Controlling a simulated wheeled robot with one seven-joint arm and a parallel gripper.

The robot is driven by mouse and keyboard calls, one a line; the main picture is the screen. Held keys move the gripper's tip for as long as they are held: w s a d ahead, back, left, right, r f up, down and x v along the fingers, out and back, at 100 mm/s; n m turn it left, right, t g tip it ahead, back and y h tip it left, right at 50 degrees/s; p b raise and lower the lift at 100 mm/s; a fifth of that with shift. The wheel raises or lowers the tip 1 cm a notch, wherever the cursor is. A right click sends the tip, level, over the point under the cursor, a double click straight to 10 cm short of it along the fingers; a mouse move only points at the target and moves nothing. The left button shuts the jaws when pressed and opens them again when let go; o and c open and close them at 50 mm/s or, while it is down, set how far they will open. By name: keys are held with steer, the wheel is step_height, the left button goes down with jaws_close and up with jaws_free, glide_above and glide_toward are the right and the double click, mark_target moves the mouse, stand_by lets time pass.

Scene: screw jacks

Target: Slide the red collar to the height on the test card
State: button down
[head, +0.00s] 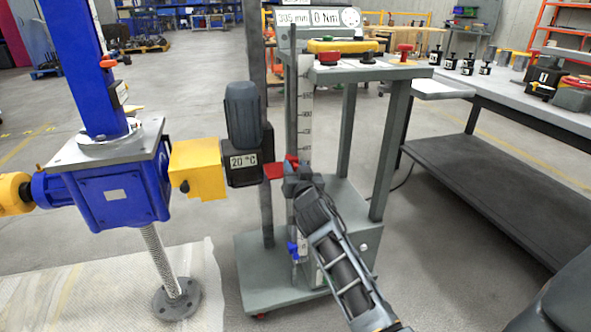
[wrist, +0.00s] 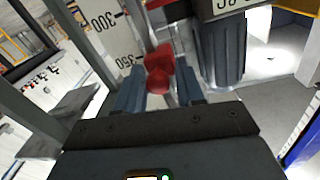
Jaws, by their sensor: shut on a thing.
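The red collar (head: 291,160) sits on the upright rail of the grey test stand, beside the white scale (head: 305,110). A red pointer plate juts left from it. My gripper (head: 293,178) reaches up to it from the lower right. In the wrist view the collar's red knob (wrist: 158,75) lies between my fingers (wrist: 160,92), which are shut on it. The scale there (wrist: 108,40) shows 300 and 350, with 350 closest to the collar. A panel (head: 318,18) on top of the stand reads about 305 mm and 0 Nm; I cannot tell whether this is the test card.
A blue collar (head: 298,249) sits lower on the rail. Left stand the motor (head: 243,115) with its 20 °C label, a yellow coupling (head: 198,168) and the blue screw jack (head: 115,185). A workbench (head: 520,95) with small black parts stands right. Open floor lies between.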

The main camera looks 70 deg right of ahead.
steer(key=shift+s+d+f, duration=0.1)
steer(key=shift+s+d, duration=0.15)
steer(key=shift+s, duration=0.05)
steer(key=c, duration=1.1)
jaws_free()
steer(key=shift+o, duration=0.6)
steer(key=shift+a, duration=0.1)
steer(key=shift+w, duration=0.15)
steer(key=shift+a, duration=0.15)
steer(key=b+v, duration=0.1)
steer(key=v, duration=0.6)
steer(key=shift+s+a, duration=0.2)
steer(key=shift+a, duration=0.05)
